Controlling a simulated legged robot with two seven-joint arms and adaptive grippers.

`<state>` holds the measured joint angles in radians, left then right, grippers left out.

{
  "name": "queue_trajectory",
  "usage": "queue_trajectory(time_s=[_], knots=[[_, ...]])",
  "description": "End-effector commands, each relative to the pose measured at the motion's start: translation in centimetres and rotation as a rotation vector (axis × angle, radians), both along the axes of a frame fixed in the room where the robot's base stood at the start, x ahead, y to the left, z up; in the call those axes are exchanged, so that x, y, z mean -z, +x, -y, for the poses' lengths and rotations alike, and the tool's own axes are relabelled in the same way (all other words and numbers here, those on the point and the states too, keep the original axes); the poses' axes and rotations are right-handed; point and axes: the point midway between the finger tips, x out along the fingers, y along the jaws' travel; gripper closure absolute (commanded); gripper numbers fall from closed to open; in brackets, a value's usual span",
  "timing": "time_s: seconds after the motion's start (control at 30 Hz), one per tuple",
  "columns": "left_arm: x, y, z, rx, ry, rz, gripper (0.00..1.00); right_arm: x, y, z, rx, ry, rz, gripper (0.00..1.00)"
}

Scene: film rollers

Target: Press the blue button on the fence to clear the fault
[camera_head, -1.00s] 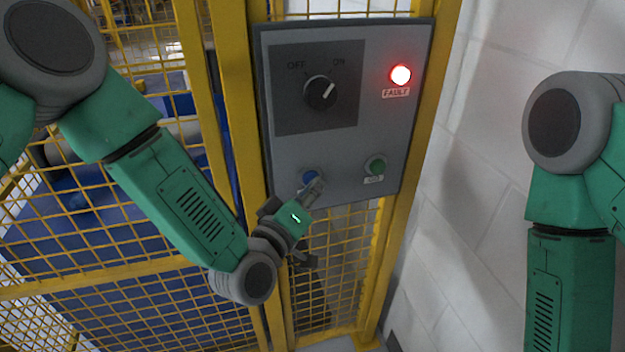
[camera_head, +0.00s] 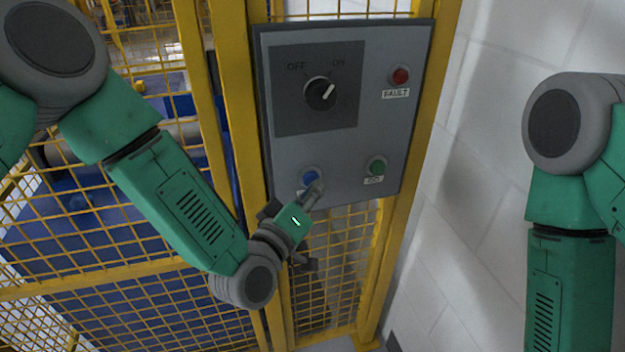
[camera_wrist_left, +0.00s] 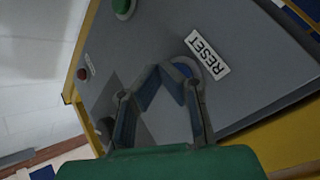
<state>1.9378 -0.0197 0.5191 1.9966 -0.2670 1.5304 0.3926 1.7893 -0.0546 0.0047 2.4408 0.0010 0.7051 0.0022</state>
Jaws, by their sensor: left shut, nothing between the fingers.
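The blue button (camera_head: 310,177) sits at the lower left of the grey control panel (camera_head: 335,150) on the yellow fence. In the left wrist view the button (camera_wrist_left: 184,70) shows partly behind my fingertips, beside a RESET label (camera_wrist_left: 207,52). My left gripper (camera_head: 316,188) is shut and empty, with its tips right at the button; I cannot tell whether they touch it. The FAULT lamp (camera_head: 400,76) at the panel's upper right is dark red and unlit. My right gripper is out of view; only my right arm shows at the right.
The panel also carries a black OFF/ON rotary switch (camera_head: 320,93), its pointer toward ON, and a green button (camera_head: 377,166) right of the blue one. Yellow mesh fence (camera_head: 120,285) is at left. A white block wall (camera_head: 470,200) stands at right.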

Motion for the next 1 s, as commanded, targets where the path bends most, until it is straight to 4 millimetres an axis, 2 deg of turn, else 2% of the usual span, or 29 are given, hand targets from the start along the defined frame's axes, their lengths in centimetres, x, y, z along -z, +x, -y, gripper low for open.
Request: queue_trajectory(time_s=[0.13,0.47,1.0], knots=[[0.0,-0.7,0.2,0.002,0.000,-0.002,1.00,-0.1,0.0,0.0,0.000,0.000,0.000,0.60],[0.0,-0.9,0.3,0.002,0.000,-0.002,1.00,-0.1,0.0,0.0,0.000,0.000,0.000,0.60],[0.1,-5.3,1.8,0.002,0.001,-0.003,1.00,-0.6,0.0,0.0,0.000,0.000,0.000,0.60]])
